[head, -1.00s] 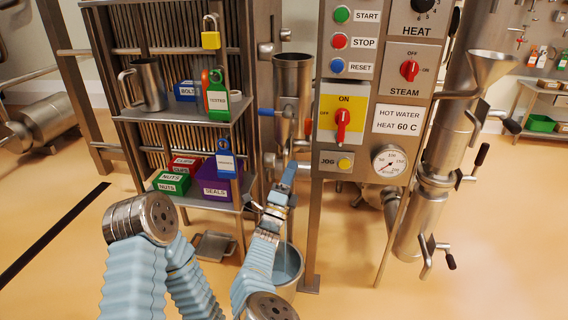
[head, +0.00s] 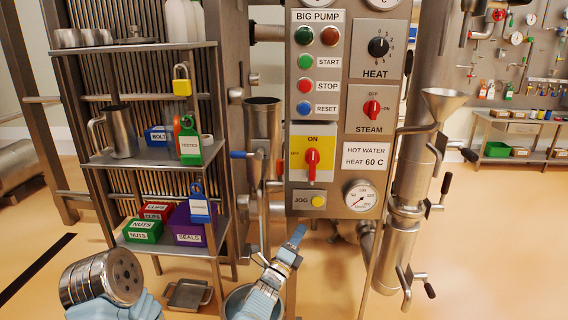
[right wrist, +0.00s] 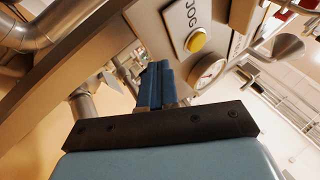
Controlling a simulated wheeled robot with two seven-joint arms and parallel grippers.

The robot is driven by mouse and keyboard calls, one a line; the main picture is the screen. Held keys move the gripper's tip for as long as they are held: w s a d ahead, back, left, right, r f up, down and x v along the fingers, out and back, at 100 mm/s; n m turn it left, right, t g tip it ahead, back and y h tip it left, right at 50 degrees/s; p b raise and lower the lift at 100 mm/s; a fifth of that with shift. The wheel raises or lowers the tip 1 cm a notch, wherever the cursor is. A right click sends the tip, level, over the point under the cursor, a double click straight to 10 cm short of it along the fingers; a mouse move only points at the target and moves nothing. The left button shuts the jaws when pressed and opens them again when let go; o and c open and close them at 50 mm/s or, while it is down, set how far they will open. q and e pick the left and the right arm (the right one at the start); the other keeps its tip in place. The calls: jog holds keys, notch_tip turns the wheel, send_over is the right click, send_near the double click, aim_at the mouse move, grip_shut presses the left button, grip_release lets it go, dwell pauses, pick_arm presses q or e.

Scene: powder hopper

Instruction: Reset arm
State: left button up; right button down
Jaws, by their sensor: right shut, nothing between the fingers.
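My right gripper (head: 297,235) is shut and empty, its blue fingers pointing up in front of the control panel (head: 300,200), below the yellow JOG button (head: 318,201). In the right wrist view, the closed fingers (right wrist: 156,68) show against the panel's underside, with the JOG button (right wrist: 198,40) up and to the right; I see nothing held. A round metal joint of my left arm shows at the lower left in the head view, but my left gripper is out of the picture.
A steel hopper (head: 263,125) with a blue-handled valve stands left of the panel. A bucket (head: 238,298) is on the floor, partly hidden by my right arm. A shelf rack (head: 155,157) holds bins, a jug and locks. A funnel pipe (head: 408,190) stands right. Floor farther right is clear.

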jog(key=s+d+f+m+g+h, duration=0.15)
jog(key=d+f+m+g, duration=0.4)
jog(key=d+f, duration=0.55)
jog(key=s+d+f+m+g+y, duration=0.1)
jog(key=s+d+f+m+g, duration=0.4)
jog(key=f, duration=0.3)
jog(key=s+d+f+m+g+y, duration=0.1)
jog(key=s+d+f+m+g, duration=0.25)
jog(key=s+d+f, duration=0.3)
jog(key=s+a+f+m+g+y, duration=0.1)
jog(key=s+f+m+g+y, duration=0.25)
jog(key=s+f+m, duration=0.4)
jog(key=s+a+f+m+g+y, duration=0.1)
jog(key=s+f+m+g+y, duration=0.25)
jog(key=s, duration=0.65)
jog(key=s+a+r+m+t+y, duration=0.1)
jog(key=s+a+r+m+y, duration=0.2)
jog(key=m, duration=0.7)
jog(key=s+a+r+m+t+y, duration=0.1)
jog(key=s+a+r+m+y, duration=0.2)
jog(key=m, duration=0.7)
jog(key=s+a+y, duration=0.2)
jog(key=s+a, duration=0.2)
jog(key=a, duration=0.1)
jog(key=shift+s+r, duration=0.2)
jog(key=shift+s, duration=0.15)
dwell(0.8)
